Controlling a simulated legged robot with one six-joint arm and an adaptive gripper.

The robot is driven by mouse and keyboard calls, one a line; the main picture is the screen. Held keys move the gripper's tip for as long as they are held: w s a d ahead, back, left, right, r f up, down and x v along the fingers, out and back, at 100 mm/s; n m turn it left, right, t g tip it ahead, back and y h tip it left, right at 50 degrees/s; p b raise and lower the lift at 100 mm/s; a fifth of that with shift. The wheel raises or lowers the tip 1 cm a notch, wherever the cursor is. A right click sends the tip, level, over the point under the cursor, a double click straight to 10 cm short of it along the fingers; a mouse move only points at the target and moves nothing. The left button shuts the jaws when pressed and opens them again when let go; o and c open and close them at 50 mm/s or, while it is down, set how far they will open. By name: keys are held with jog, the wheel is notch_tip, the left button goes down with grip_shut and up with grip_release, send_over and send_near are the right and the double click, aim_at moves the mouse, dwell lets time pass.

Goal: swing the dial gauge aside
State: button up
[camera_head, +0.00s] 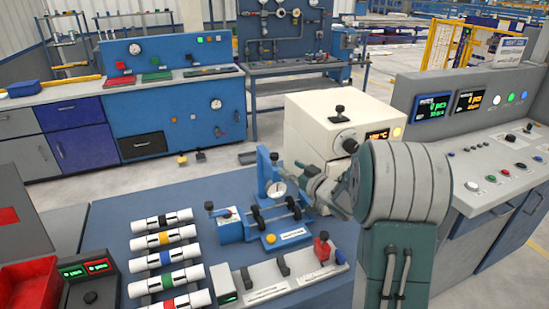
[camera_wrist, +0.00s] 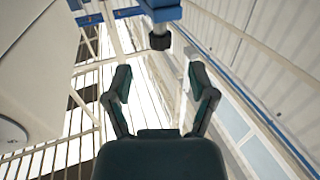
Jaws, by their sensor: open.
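The dial gauge (camera_head: 278,188) has a round white face and sits on a blue upright stand (camera_head: 264,170) over the blue fixture with black rollers. My gripper (camera_head: 304,180) reaches in from the right, close beside the gauge; contact cannot be told in the head view. In the wrist view my gripper (camera_wrist: 160,92) is open, with its two dark fingers apart and nothing between them. A blue part (camera_wrist: 161,10) with a black knob (camera_wrist: 160,41) shows ahead, beyond the fingertips. The gauge face is not visible in the wrist view.
White pipes with coloured bands (camera_head: 168,258) lie on a rack at left. A grey fixture with a red clamp (camera_head: 321,248) stands in front. A cream machine (camera_head: 320,120) stands behind, a control console (camera_head: 490,150) at right, a red bin (camera_head: 30,285) at lower left.

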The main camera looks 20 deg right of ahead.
aim_at(277, 159)
jog(key=x, duration=0.7)
jog(key=shift+w+a, duration=0.1)
jog(key=shift+w, duration=0.2)
grip_shut()
